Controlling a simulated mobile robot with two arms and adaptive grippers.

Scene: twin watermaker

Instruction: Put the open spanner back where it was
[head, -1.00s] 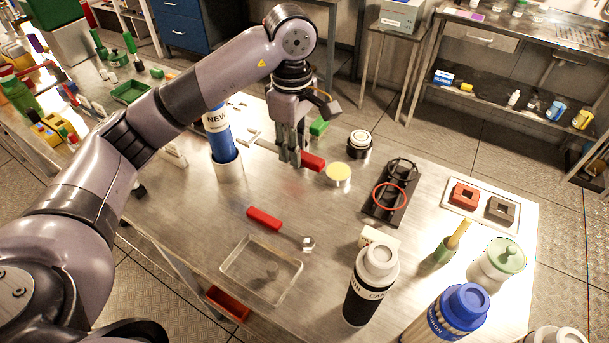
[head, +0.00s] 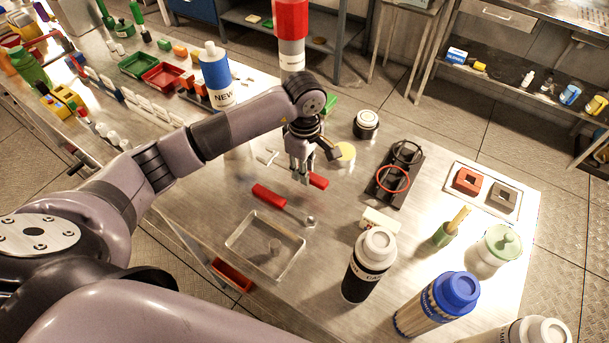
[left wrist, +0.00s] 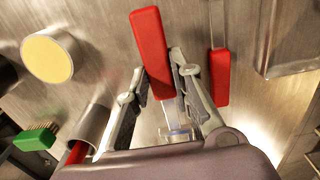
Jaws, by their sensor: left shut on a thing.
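My left gripper (head: 303,176) is shut on a red-handled tool (head: 318,180) above the steel table; I cannot tell its height. In the left wrist view the fingers lie on both sides of this red handle (left wrist: 149,45), with a metal shank running back between them. The end of the held tool is not clear, so I cannot confirm that it is the open spanner. A second red-handled tool (head: 269,195) with a metal head lies on the table beside it; its handle shows right of the fingers in the left wrist view (left wrist: 220,78). My right gripper is out of view.
A clear tray (head: 232,243) stands in front of the lying tool. A yellow-topped round piece (head: 345,152) and a black rack with a red ring (head: 392,179) stand to the right. A black bottle (head: 368,265) and a blue-capped one (head: 440,303) stand near the front right.

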